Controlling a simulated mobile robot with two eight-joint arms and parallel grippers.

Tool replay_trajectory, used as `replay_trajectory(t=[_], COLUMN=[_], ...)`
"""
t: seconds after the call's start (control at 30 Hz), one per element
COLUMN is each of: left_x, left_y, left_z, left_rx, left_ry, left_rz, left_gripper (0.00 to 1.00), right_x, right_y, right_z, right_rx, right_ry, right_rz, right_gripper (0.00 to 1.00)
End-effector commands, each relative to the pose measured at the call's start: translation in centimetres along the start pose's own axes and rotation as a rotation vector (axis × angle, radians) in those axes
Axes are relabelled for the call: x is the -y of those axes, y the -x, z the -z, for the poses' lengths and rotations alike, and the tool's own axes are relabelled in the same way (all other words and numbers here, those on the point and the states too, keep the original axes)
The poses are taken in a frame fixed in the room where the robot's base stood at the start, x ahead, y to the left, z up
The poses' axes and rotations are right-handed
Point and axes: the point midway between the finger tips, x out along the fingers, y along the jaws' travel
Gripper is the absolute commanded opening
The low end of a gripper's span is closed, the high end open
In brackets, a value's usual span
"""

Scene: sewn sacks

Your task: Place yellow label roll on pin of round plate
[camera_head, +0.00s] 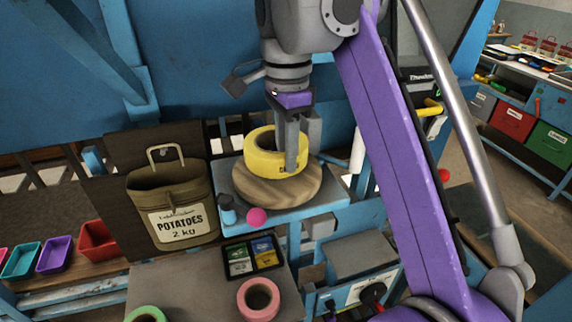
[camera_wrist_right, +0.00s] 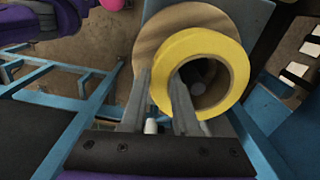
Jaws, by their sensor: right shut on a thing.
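The yellow label roll (camera_head: 262,160) is over the round wooden plate (camera_head: 277,198) in the head view. My right gripper (camera_head: 291,168) points down and is shut on the roll's wall, one finger inside the hole and one outside. In the right wrist view the roll (camera_wrist_right: 235,68) overlaps the plate (camera_wrist_right: 160,38), offset from it, and the gripper (camera_wrist_right: 163,85) holds the roll's near edge. A greyish round shape shows inside the hole; I cannot tell whether it is the pin. Whether the roll touches the plate is unclear. My left gripper is out of view.
The plate stands on a blue-edged shelf (camera_head: 333,188) with a small blue bottle (camera_head: 227,210) and a pink ball (camera_head: 257,216). A potato sack (camera_head: 172,203) stands to the left. A pink roll (camera_head: 258,299), a green roll (camera_head: 145,314) and a seed-packet tray (camera_head: 252,255) are nearer.

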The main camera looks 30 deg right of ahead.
Motion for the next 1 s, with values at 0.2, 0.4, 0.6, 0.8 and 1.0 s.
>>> replay_trajectory(t=[0.2,0.4,0.6,0.8,1.0], left_x=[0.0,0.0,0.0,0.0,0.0], left_y=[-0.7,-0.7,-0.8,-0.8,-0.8], left_z=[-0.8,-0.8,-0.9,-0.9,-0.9], left_rx=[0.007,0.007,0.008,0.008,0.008], left_ry=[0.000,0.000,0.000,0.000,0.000], left_rz=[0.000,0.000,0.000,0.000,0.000], left_gripper=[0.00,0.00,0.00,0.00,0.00], right_x=[-0.1,-0.1,0.0,0.0,0.0], right_y=[-1.9,-1.9,-2.2,-2.2,-2.2], right_z=[0.0,0.0,0.0,0.0,0.0], right_rx=[0.000,0.000,0.000,0.000,0.000], right_ry=[0.000,0.000,0.000,0.000,0.000], right_rz=[-0.001,-0.001,-0.001,-0.001,-0.001], right_gripper=[0.00,0.00,0.41,0.41,0.41])
